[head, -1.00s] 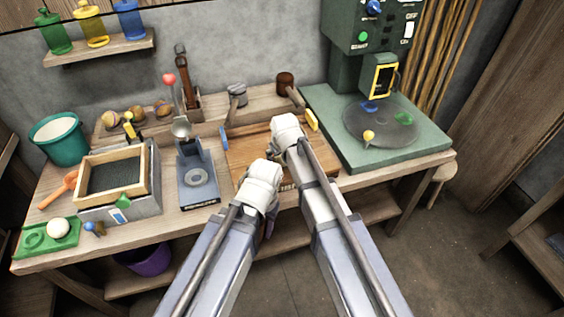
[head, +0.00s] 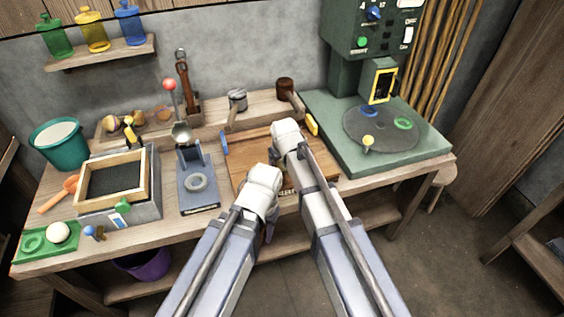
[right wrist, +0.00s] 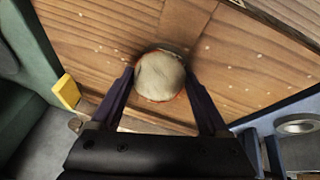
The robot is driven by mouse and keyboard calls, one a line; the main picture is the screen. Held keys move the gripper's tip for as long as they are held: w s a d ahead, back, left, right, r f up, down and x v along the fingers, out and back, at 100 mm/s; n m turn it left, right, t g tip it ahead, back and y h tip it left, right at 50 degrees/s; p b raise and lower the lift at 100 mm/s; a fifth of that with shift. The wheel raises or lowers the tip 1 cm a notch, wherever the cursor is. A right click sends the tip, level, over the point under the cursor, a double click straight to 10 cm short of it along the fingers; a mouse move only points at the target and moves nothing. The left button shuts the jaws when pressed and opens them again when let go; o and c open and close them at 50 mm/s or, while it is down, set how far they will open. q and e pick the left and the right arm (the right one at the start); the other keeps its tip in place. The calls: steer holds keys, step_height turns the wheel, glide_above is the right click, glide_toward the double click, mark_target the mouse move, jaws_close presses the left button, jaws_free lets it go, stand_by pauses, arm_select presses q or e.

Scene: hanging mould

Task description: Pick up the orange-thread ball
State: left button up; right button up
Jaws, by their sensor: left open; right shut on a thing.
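In the right wrist view, a pale round ball (right wrist: 160,75) with a thin orange line along its lower edge sits between the fingertips of my right gripper (right wrist: 160,84). The gripper is shut on it, over a brown wooden board (right wrist: 95,45). I cannot tell whether the ball touches the board. In the head view the right arm hides the ball and the right fingers. My left gripper (head: 271,229) is open at the bench's front edge, below its white wrist. Its fingers are mostly hidden, and nothing shows in them.
Left on the bench are a blue-grey stand (head: 197,185), a wood-framed tray (head: 146,177), a teal bucket (head: 57,147) and a green tray (head: 30,250) with a white ball. A green machine (head: 345,152) with a round plate stands right. A yellow block (head: 312,125) is beside the board.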

step_height(320, 180, up, 10)
steer(key=p, duration=1)
arm_select(q)
step_height(320, 180, up, 10)
